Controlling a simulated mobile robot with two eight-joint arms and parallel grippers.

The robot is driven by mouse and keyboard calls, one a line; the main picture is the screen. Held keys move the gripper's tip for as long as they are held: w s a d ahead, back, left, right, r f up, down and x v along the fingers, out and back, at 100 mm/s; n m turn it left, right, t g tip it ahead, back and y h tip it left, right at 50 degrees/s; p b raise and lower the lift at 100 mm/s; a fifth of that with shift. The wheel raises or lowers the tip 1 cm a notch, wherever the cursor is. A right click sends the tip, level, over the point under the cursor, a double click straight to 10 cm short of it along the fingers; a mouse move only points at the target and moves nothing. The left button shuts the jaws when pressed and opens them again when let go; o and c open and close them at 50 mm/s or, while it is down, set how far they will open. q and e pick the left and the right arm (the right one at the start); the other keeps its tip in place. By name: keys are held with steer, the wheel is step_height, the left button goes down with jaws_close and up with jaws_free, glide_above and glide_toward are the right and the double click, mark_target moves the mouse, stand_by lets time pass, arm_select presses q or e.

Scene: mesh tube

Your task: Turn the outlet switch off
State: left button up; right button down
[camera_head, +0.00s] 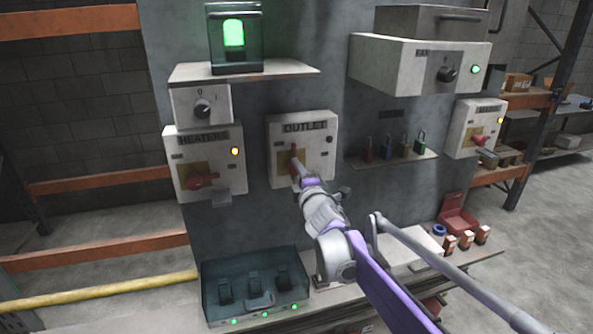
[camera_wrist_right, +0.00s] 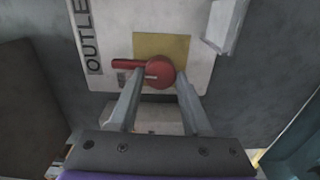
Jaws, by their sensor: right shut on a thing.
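The outlet box (camera_head: 318,168) is a pale panel labelled OUTLET on the grey wall, with a dark lamp (camera_head: 329,139) at its upper right. Its red switch handle (camera_head: 294,154) points up over a yellow plate. In the right wrist view the red switch (camera_wrist_right: 160,72) has its arm pointing left, towards the OUTLET lettering. My right gripper (camera_head: 300,176) is at the switch, its two fingers (camera_wrist_right: 158,88) on either side of the red hub and shut on it. The gripper covers the switch's lower part in the head view. My left gripper is not in view.
The heaters box (camera_head: 222,180) with an amber lamp is to the left. A shelf with several padlocks (camera_head: 403,146) and another red-handled box (camera_head: 470,122) are to the right. Below stand a dark glassy bin (camera_head: 223,303) and a ledge.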

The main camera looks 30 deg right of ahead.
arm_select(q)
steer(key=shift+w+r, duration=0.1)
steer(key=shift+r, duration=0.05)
arm_select(e)
steer(key=shift+n, duration=0.3)
steer(key=shift+c, duration=1.7)
jaws_free()
steer(key=shift+s, duration=0.1)
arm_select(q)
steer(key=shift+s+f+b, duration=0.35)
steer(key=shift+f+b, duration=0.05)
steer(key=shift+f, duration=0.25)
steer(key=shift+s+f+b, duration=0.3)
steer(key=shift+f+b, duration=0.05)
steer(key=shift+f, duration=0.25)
arm_select(e)
steer(key=v, duration=1)
steer(key=shift+s, duration=0.3)
steer(key=shift+a, duration=0.15)
